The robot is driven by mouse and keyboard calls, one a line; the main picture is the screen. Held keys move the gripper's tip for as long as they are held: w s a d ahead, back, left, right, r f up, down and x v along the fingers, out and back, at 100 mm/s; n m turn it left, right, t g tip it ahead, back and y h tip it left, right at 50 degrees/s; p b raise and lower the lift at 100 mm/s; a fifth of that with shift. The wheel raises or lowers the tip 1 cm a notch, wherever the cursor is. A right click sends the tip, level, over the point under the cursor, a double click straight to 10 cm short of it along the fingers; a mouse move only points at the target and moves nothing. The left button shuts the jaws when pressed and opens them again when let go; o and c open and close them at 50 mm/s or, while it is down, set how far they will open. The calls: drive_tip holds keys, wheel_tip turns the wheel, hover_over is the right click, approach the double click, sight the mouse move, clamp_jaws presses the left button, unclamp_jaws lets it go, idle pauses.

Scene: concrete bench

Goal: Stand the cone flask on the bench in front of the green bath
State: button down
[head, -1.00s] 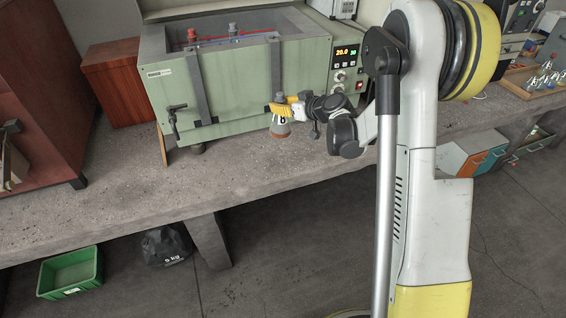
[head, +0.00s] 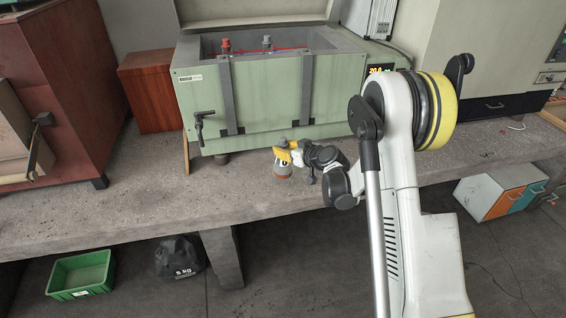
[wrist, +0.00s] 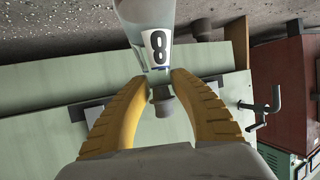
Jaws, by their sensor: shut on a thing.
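The cone flask (head: 283,171) is upright, with a grey stopper, a white label marked 8 and brownish contents at its base. My gripper (head: 290,154) is shut on its neck with yellow fingers. In the wrist view the flask (wrist: 145,12) shows between the fingertips (wrist: 160,77), its stopper towards the palm. The green bath (head: 270,108) stands on the bench (head: 130,198) behind the flask. The flask is in front of the bath's lower edge, low over the bench or on it; I cannot tell whether its base touches.
A red-brown cabinet (head: 75,80) stands on the bench at left, with a wooden box (head: 150,95) beside the bath. The bath's drain tap (head: 200,127) sticks out to the left of the flask. Bare bench lies left of the flask. A green crate (head: 80,274) is on the floor.

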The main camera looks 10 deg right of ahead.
wheel_tip(320, 180, down, 4)
drive_tip(key=shift+a+f+b, duration=0.15)
drive_tip(key=shift+f+b, duration=0.05)
drive_tip(key=shift+b, duration=1)
drive_tip(key=shift+r, duration=0.15)
drive_tip(key=c, duration=1.1)
unclamp_jaws()
drive_tip(key=shift+c, duration=0.2)
